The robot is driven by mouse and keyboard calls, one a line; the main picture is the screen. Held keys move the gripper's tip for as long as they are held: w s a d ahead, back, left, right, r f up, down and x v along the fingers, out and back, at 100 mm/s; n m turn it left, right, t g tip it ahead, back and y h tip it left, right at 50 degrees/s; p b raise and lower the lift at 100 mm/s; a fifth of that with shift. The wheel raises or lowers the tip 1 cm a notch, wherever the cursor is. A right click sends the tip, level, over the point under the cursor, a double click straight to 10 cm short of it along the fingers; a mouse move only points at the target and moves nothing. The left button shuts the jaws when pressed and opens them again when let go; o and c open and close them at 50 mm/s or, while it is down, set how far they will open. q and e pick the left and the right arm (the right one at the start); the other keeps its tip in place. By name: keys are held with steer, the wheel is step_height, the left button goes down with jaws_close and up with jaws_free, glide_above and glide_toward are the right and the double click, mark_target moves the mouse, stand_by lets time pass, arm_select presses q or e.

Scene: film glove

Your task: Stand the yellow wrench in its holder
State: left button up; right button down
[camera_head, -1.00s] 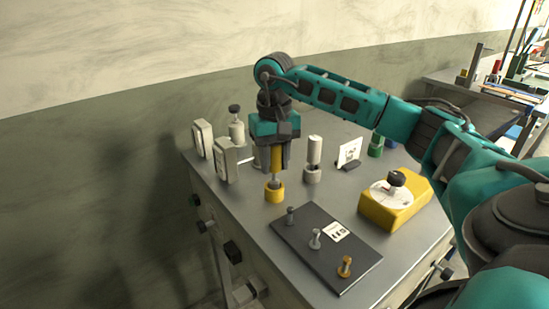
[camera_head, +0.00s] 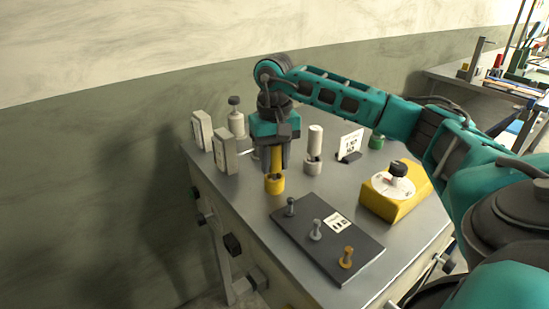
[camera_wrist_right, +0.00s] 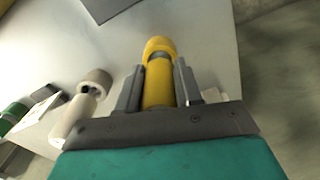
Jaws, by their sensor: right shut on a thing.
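The yellow wrench (camera_head: 277,158) is upright between the fingers of my right gripper (camera_head: 275,168), which is shut on its yellow handle. The handle also shows in the wrist view (camera_wrist_right: 158,85) between the two grey fingers. The yellow holder (camera_head: 275,185) is a short round cup on the bench, directly below the wrench. The wrench's lower end is at the holder's mouth; how deep it sits inside is hidden. In the wrist view the holder's yellow ring (camera_wrist_right: 160,46) lines up with the handle's end. My left gripper is not in view.
A pale tool stands in a grey holder (camera_head: 313,166) just right of the gripper. Two pale boxes (camera_head: 225,150) stand left. A dark plate (camera_head: 327,239) with several pegs lies in front. A yellow block (camera_head: 398,195) with a dial is at right, near a white card (camera_head: 350,144).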

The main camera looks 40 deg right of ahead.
steer(key=c, duration=0.7)
jaws_free()
step_height(320, 180, up, 12)
steer(key=shift+p, duration=0.9)
steer(key=shift+r, duration=0.5)
steer(key=shift+f, duration=0.1)
